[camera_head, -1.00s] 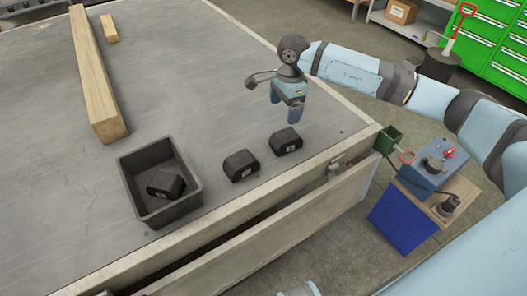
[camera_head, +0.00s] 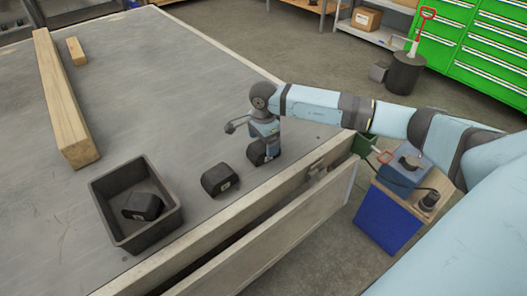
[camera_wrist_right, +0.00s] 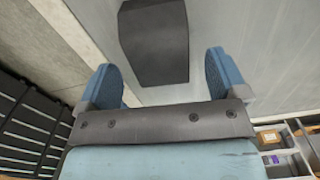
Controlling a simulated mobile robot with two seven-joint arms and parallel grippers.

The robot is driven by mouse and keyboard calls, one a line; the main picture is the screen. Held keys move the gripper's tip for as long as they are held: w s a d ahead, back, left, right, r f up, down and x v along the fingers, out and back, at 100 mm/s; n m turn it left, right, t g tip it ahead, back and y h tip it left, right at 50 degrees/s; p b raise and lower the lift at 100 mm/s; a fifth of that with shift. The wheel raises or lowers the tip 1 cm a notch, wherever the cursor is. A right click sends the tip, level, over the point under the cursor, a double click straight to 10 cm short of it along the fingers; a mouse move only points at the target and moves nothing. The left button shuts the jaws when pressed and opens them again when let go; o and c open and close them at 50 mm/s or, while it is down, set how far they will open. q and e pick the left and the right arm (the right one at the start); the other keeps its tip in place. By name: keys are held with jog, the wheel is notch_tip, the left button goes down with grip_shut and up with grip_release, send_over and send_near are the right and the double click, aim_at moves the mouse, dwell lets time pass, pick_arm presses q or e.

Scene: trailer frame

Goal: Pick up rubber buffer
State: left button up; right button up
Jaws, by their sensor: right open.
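Three black rubber buffers show in the head view. One buffer (camera_head: 143,206) lies inside the dark bin, and another (camera_head: 220,180) lies on the grey trailer bed to the right of the bin. The third buffer (camera_head: 257,153) lies farther right, partly hidden by my right gripper (camera_head: 268,150). In the right wrist view a dark buffer (camera_wrist_right: 153,42) lies beyond the two blue fingers of my right gripper (camera_wrist_right: 163,80). The fingers are open, with nothing between them. I cannot tell how high they are above the bed. My left gripper is not in view.
The dark bin (camera_head: 113,233) stands near the bed's front edge. A long wooden beam (camera_head: 62,100) and a small wood block (camera_head: 76,51) lie at the left. A blue box (camera_head: 390,217) stands off the right side. The bed's middle is clear.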

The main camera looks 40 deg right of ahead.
notch_tip(320, 180, down, 3)
jog(key=shift+r, duration=0.2)
jog(key=c, duration=1.2)
jog(key=shift+o, duration=0.2)
jog(key=shift+r, duration=0.1)
